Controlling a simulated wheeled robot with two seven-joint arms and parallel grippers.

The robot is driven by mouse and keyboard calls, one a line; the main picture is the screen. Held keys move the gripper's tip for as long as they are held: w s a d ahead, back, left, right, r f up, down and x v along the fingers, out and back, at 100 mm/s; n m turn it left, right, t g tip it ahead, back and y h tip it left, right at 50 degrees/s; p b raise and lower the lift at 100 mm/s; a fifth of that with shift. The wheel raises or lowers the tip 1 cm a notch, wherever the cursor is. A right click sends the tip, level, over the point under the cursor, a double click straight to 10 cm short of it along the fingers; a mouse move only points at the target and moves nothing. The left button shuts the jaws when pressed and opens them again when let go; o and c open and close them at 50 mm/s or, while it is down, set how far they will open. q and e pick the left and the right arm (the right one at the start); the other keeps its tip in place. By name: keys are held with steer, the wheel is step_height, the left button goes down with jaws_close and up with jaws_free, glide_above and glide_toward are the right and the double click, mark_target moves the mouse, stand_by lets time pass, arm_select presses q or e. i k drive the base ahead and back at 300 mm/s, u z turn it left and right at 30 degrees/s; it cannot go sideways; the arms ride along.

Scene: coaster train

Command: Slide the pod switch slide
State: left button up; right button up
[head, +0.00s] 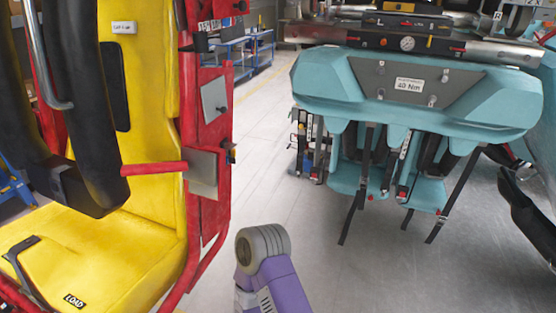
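I cannot make out for sure which part is the pod switch slide. A small dark fitting (231,153) with a touch of orange sits on the edge of the red frame (212,110) beside the yellow seat. A dark panel (404,43) with a round gauge and small coloured parts runs along the top of the teal unit (335,85). Part of my purple arm with a grey rounded joint rises from the bottom middle, apart from both. Neither gripper shows in the head view.
The yellow seat (140,235) with a black padded restraint (92,130) and red bars fills the left. Black straps (462,190) hang below the teal unit at the right. Grey floor (265,150) is open between them. A blue workbench (235,55) stands farther back.

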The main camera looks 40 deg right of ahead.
mark_target(228, 159)
steer(key=z, duration=1.55)
steer(key=k, duration=0.5)
steer(key=z, duration=0.4)
steer(key=i, duration=1.05)
steer(key=u, duration=0.95)
